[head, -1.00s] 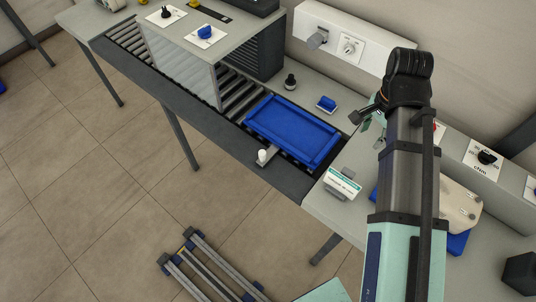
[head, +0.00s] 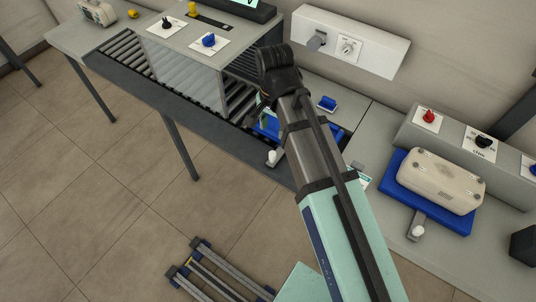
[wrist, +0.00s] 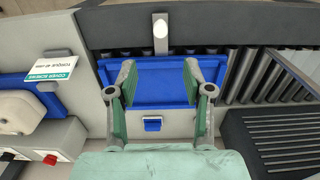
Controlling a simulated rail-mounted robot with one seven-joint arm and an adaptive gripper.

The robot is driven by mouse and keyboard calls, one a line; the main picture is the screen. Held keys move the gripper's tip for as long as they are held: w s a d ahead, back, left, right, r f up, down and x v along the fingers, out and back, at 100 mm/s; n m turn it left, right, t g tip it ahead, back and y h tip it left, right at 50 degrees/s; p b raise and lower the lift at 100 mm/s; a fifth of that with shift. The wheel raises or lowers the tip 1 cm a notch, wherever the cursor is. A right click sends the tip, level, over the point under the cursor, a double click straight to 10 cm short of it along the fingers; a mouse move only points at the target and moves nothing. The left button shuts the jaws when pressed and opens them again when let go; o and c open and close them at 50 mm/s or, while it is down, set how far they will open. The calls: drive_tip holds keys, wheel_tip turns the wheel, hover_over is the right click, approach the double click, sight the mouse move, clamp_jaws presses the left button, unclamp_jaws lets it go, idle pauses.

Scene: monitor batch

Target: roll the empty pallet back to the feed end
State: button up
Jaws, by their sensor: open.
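The empty blue pallet (head: 268,124) is a shallow tray lying on the roller conveyor, beside the boxed station over the rollers. My arm hides much of it in the head view. In the wrist view the pallet (wrist: 150,88) lies flat and empty below my gripper. A pale upright knob (head: 275,157) on a grey tab juts from its aisle side; the knob (wrist: 160,32) also shows at the top of the wrist view. My gripper (wrist: 158,76) is open and empty, with its two green fingers apart over the pallet's wall-side part. Whether the fingertips touch it, I cannot tell.
Bare rollers (head: 125,57) run left under the station box (head: 190,80). A second blue pallet (head: 399,163) carrying a beige device (head: 440,181) stands on the right bench. A small blue block (head: 327,103) sits behind the conveyor. A sign (wrist: 55,67) stands beside the pallet.

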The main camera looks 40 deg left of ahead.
sight(272, 153)
wheel_tip(272, 153, down, 15)
drive_tip(key=p, duration=0.2)
drive_tip(key=shift+p, duration=0.4)
clamp_jaws()
